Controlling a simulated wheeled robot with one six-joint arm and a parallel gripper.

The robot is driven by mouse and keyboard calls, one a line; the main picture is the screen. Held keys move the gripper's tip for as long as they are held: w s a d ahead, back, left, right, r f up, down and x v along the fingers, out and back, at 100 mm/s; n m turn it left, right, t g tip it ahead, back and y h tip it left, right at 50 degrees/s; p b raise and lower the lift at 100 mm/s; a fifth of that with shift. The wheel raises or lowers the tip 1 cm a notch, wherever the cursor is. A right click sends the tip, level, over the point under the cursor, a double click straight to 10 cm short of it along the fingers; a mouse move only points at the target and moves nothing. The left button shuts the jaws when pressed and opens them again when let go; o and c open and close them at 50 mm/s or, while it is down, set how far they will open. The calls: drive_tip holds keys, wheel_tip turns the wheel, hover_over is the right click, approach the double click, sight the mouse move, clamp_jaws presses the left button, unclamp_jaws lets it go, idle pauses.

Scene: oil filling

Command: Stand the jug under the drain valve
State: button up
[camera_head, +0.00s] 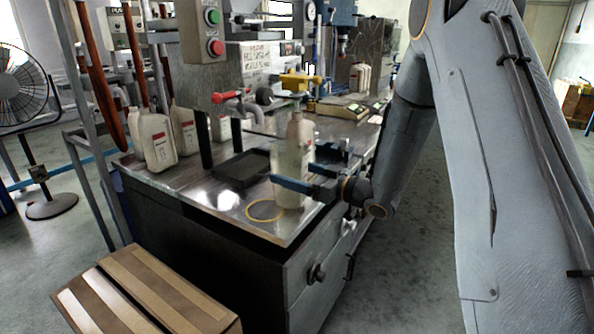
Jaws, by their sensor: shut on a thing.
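A translucent, off-white jug (293,160) stands upright at the right part of the metal bench top. My gripper (298,177) comes from the right with its blue fingers around the jug's body and is shut on it. Whether the jug's base touches the bench is hard to tell. A valve with a red handle (230,96) sticks out from the machine front, to the left of and behind the jug; it looks like the drain valve. A dark tray (240,170) lies on the bench below that valve. The jug is outside the tray, to its right.
A yellow ring (264,211) lies on the bench (215,200) near its front edge, left of the jug. Several similar jugs (157,140) stand at the left. A post (204,140) rises beside the tray. A cardboard box (145,295) is in front of the bench.

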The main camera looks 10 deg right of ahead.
drive_tip(key=shift+a+f, duration=0.25)
drive_tip(key=shift+f, duration=0.1)
drive_tip(key=shift+s+a+r, duration=0.1)
drive_tip(key=shift+s+a, duration=0.15)
drive_tip(key=shift+a, duration=0.4)
drive_tip(key=shift+s+a, duration=0.25)
drive_tip(key=shift+a, duration=0.75)
drive_tip(key=shift+s+a, duration=0.3)
drive_tip(key=shift+a, duration=0.65)
drive_tip(key=shift+s+a, duration=0.25)
drive_tip(key=shift+a, duration=0.75)
drive_tip(key=shift+f, duration=0.2)
drive_tip(key=o, duration=1.2)
drive_tip(key=shift+c, duration=0.2)
